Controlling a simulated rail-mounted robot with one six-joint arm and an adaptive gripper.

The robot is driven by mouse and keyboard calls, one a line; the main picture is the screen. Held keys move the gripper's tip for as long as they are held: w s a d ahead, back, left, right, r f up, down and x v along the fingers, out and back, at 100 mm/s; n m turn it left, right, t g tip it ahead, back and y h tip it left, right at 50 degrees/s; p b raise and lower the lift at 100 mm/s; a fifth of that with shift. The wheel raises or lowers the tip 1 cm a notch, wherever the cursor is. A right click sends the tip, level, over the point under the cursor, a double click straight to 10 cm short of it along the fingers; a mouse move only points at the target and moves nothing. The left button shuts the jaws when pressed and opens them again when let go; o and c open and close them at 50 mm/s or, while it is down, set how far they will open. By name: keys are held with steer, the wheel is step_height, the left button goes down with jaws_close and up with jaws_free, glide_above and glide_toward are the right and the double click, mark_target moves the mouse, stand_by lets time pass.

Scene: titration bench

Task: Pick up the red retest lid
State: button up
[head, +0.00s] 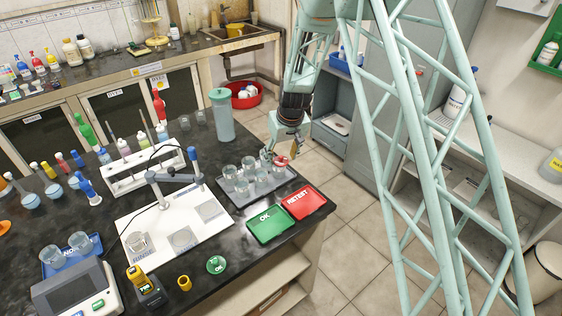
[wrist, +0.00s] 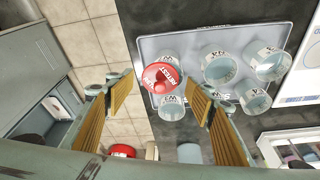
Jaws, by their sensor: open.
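The red retest lid (wrist: 161,78) shows in the wrist view near the edge of the grey tray, ahead of my fingertips and roughly between them. It also shows in the head view (head: 281,161) at the tray's right end, partly hidden by my gripper. It seems to lie over or beside a glass beaker (wrist: 171,108); I cannot tell which. My gripper (wrist: 160,88) is open, with its yellow-padded fingers spread and nothing held. In the head view my gripper (head: 282,152) is at the tray's right end, just above the lid.
Several labelled beakers (head: 246,165) stand on the grey tray (head: 252,204). The green OK mat (head: 267,236) and red RETEST mat (head: 304,211) lie in front. A green lid (head: 216,265) is near the bench edge. A tall pale-green container (head: 222,122) stands behind the tray.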

mark_target(282, 157)
stand_by(0.3)
steer(key=c, duration=0.8)
steer(key=shift+o, duration=0.2)
steer(key=shift+r, duration=0.1)
steer(key=shift+r, duration=1.7)
steer(key=s+d+r+b, duration=0.1)
steer(key=s+d+b, duration=0.2)
steer(key=s, duration=1.2)
steer(key=shift+d+r, duration=0.2)
steer(key=shift+d, duration=1)
